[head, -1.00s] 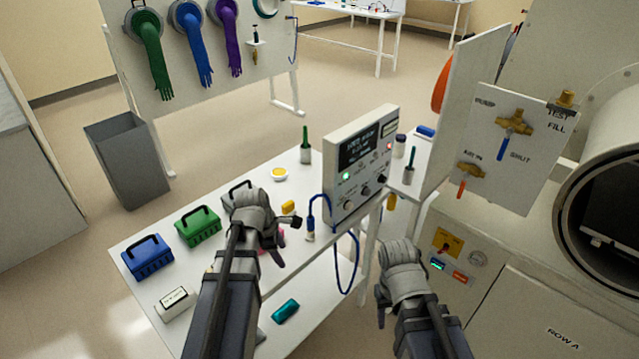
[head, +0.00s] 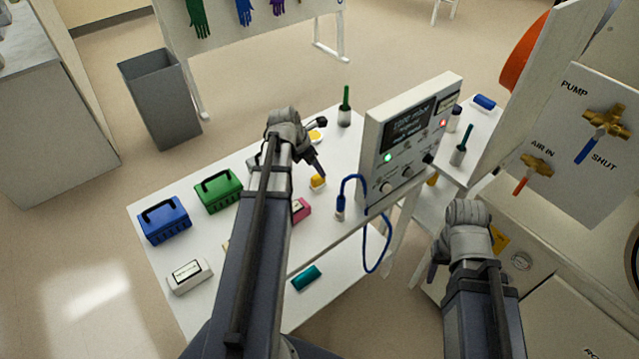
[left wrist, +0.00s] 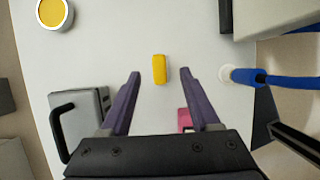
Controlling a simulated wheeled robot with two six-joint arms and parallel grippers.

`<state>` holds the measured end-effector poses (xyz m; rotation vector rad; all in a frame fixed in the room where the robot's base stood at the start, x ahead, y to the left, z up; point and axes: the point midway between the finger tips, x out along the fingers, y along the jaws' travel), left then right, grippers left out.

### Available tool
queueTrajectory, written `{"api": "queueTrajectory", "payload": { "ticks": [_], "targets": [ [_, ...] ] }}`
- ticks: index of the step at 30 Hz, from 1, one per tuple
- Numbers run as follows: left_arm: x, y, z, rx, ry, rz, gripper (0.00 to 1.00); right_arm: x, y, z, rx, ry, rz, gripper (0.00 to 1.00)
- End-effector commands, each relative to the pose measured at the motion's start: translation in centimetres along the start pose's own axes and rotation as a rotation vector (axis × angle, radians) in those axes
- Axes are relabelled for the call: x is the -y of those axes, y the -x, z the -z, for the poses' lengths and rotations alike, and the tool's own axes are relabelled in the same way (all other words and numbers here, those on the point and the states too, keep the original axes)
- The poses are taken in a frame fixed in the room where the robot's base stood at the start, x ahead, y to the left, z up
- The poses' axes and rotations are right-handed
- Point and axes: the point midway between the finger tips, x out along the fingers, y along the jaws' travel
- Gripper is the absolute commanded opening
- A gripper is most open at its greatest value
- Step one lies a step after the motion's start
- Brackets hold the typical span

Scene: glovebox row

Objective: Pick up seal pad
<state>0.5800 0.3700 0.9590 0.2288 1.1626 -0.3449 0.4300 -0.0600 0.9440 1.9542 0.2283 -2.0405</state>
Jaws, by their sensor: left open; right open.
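A small yellow block (head: 318,182), which looks like the seal pad, lies on the white table near the blue-cabled probe. In the left wrist view the yellow block (left wrist: 159,69) lies flat between the spread purple fingertips, apart from both. My left gripper (head: 314,162) is open and empty, above the table by the block. My right gripper (head: 436,268) is open as well, low at the right beyond the table edge, its fingers partly hidden by its own wrist.
The meter box (head: 408,140) and blue-cabled probe (head: 340,207) stand right of the block. A pink box (head: 301,210) and yellow-filled dish (head: 316,136) are near. Green (head: 218,190) and blue (head: 164,219) cases and a labelled white box (head: 190,276) are left.

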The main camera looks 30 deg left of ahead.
Motion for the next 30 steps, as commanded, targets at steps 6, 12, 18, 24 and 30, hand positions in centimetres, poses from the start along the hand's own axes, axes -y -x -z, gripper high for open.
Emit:
{"api": "queueTrajectory", "payload": {
  "ticks": [6,12,18,24,30],
  "targets": [
    [0.0,-0.8,0.0,0.000,-0.001,0.000,0.62,0.1,-0.8,0.1,0.000,0.000,0.000,0.50],
    [-0.1,-2.1,0.3,0.000,-0.002,0.000,0.62,0.2,-2.1,0.1,0.000,0.000,0.000,0.50],
    [-0.2,-4.7,0.8,0.000,-0.003,0.000,0.62,0.4,-4.6,0.3,0.000,0.000,0.000,0.50],
    [-0.2,-6.1,0.7,0.000,-0.003,0.000,0.62,0.6,-5.9,0.4,0.000,0.000,0.000,0.50],
    [-0.2,-5.9,0.6,0.000,-0.002,0.000,0.62,0.5,-5.7,0.3,0.000,0.000,0.000,0.50]
  ]
}}
